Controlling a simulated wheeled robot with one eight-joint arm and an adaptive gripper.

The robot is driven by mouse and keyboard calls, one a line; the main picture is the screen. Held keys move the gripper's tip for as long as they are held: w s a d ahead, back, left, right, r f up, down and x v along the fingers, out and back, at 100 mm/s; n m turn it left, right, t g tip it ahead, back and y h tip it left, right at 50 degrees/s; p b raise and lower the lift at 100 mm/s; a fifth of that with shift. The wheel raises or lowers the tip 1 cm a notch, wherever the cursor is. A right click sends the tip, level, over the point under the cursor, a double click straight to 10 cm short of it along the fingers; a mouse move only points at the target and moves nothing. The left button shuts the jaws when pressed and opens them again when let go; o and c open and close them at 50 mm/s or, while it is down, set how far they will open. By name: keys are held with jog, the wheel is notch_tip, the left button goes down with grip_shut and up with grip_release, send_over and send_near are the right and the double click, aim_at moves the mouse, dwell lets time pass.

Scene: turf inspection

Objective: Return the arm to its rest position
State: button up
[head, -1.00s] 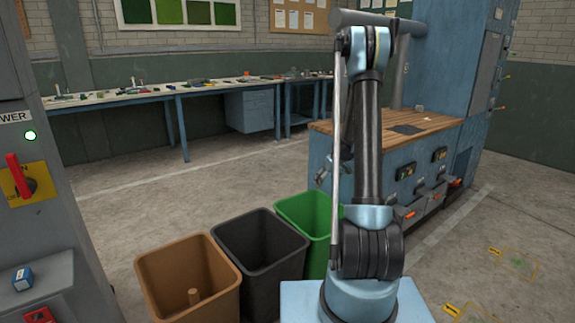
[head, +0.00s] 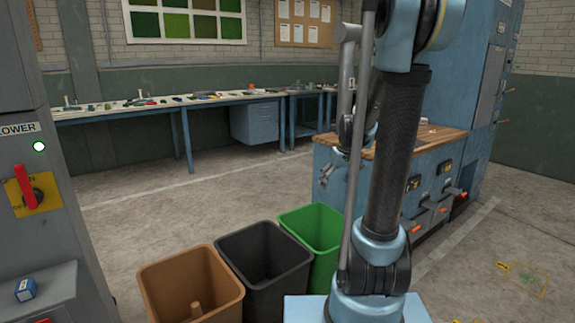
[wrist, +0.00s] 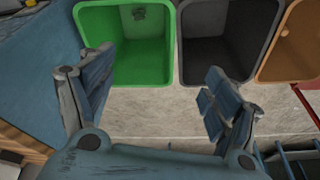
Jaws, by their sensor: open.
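My arm (head: 397,150) stands raised at the right of centre in the head view, its forearm bent over and hanging down behind the upper link. My gripper (wrist: 157,72) is open and empty in the wrist view, its two fingers spread wide and pointing down toward the bins. In the head view the gripper is partly hidden behind my arm. The green bin (wrist: 175,50) lies beyond the fingers in the wrist view, apart from them.
A brown bin (head: 160,275) with a peg-like thing inside, a dark grey bin (head: 238,240) and the green bin (head: 303,215) stand in a row. A blue cabinet with wooden top (head: 335,140) stands behind my arm. A grey power cabinet (head: 60,235) is at left. Open floor lies behind the bins.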

jog(key=s+f+m, duration=0.1)
jog(key=s+f, duration=0.1)
jog(key=s, duration=1.2)
jog(key=s+f+m+h, duration=0.1)
jog(key=s+m, duration=0.1)
jog(key=s, duration=1.3)
jog(key=shift+s+f+g, duration=0.15)
jog(key=shift+f+g, duration=0.25)
jog(key=shift+w+f, duration=0.2)
jog(key=shift+w, duration=0.25)
